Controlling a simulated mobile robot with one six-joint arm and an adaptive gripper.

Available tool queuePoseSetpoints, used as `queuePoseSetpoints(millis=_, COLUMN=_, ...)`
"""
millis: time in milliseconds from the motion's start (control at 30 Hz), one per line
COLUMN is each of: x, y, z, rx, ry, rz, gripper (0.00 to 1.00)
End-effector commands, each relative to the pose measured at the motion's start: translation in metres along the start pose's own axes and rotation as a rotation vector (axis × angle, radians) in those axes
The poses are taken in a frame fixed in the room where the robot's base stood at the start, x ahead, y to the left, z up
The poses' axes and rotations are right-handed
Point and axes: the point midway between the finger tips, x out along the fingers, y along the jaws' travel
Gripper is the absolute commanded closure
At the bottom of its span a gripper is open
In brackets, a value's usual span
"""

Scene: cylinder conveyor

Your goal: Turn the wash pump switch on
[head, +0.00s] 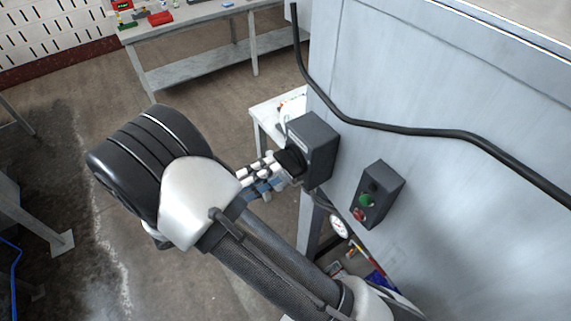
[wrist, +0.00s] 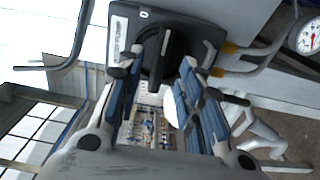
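The wash pump switch is a dark grey box (head: 316,140) on the side of the pale metal cabinet, with a black rotary knob (head: 289,162) facing left. In the wrist view the knob (wrist: 158,52) has a bar-shaped handle that stands roughly upright in the picture. A pale label strip lies on the box (wrist: 117,38). My gripper (head: 276,174) is at the knob. In the wrist view its two blue-grey fingers (wrist: 163,72) are apart, one on each side of the handle, with gaps visible. Whether the tips touch the knob's base cannot be told.
A control box with green and red buttons (head: 376,195) sits right of the switch. A black cable (head: 430,131) runs across the cabinet (head: 440,80). A pressure gauge (head: 339,227) is below. A small white table (head: 268,112) stands behind, and a workbench (head: 200,22) farther back.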

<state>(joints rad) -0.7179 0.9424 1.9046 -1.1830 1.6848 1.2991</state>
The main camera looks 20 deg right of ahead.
Motion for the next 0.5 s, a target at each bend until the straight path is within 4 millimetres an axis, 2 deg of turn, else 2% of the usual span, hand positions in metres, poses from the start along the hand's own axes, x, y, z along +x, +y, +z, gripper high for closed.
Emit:
queuePoseSetpoints(millis=33, x=0.011, y=0.0, z=0.001, rx=-0.001, ry=-0.004, rz=0.001, gripper=0.66)
queuePoseSetpoints(millis=200, x=0.038, y=0.0, z=0.0, rx=0.0, ry=-0.002, rz=0.0, gripper=0.66)
queuePoseSetpoints(millis=300, x=0.048, y=0.0, z=0.0, rx=0.0, ry=-0.002, rz=0.001, gripper=0.66)
queuePoseSetpoints(millis=500, x=0.056, y=0.0, z=0.0, rx=0.0, ry=0.0, rz=0.0, gripper=0.66)
